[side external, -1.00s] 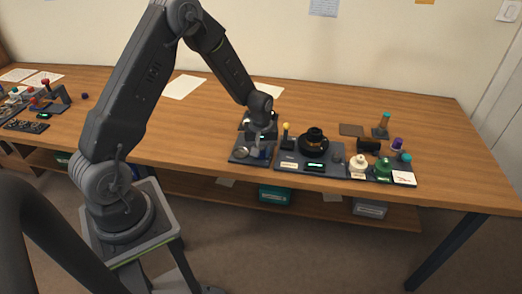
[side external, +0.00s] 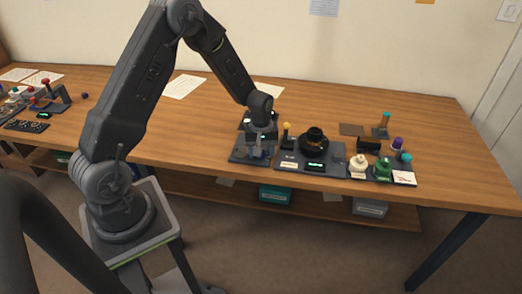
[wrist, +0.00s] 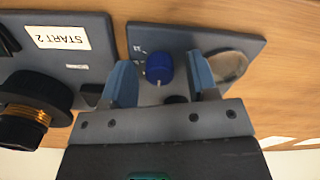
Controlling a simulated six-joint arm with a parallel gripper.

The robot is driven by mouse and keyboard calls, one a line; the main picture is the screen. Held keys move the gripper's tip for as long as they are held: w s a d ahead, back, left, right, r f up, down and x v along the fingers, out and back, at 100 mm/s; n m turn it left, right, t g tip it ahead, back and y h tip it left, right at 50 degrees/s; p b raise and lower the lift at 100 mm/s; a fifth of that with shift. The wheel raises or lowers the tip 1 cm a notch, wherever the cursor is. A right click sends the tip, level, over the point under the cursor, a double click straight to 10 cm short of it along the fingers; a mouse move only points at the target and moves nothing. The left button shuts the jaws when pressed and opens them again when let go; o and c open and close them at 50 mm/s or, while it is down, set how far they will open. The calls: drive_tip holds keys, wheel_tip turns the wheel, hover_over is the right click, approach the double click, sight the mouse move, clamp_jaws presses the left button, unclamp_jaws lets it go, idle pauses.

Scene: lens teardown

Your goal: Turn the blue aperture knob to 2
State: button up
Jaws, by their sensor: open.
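The blue aperture knob (wrist: 159,68) shows in the wrist view on a grey panel (wrist: 232,41), with a light pointer mark and small printed marks beside it. My gripper (wrist: 158,63) is open, with one blue-grey finger on each side of the knob. Gaps show between the fingers and the knob, so it is not gripped. In the side view my gripper (side external: 258,151) is low over the grey panel (side external: 240,157) at the left of the row. There the gripper hides the knob. The setting marks are too small to read.
A black lens with a gold ring (side external: 314,141) stands on the neighbouring board, with a "START 2" label (wrist: 63,38). White (side external: 358,164) and green (side external: 383,169) parts stand further right.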

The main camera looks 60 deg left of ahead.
drive_tip(key=shift+r, duration=0.1)
wheel_tip(320, 180, up, 14)
drive_tip(key=shift+f, duration=0.2)
drive_tip(key=shift+r, duration=0.1)
idle(0.4)
drive_tip(key=s+d+r+m+t, duration=0.3)
drive_tip(key=s+d+r+m, duration=0.3)
drive_tip(key=s+d+r, duration=0.45)
drive_tip(key=s+d+r+m+t, duration=0.1)
drive_tip(key=s+r+m, duration=0.1)
drive_tip(key=s, duration=0.3)
drive_tip(key=s+d+r+m+t, duration=0.1)
drive_tip(key=s+m, duration=0.3)
drive_tip(key=s, duration=0.1)
drive_tip(key=shift+s+d+r+t, duration=0.15)
drive_tip(key=shift+d+r+t, duration=0.15)
drive_tip(key=shift+d+r, duration=0.05)
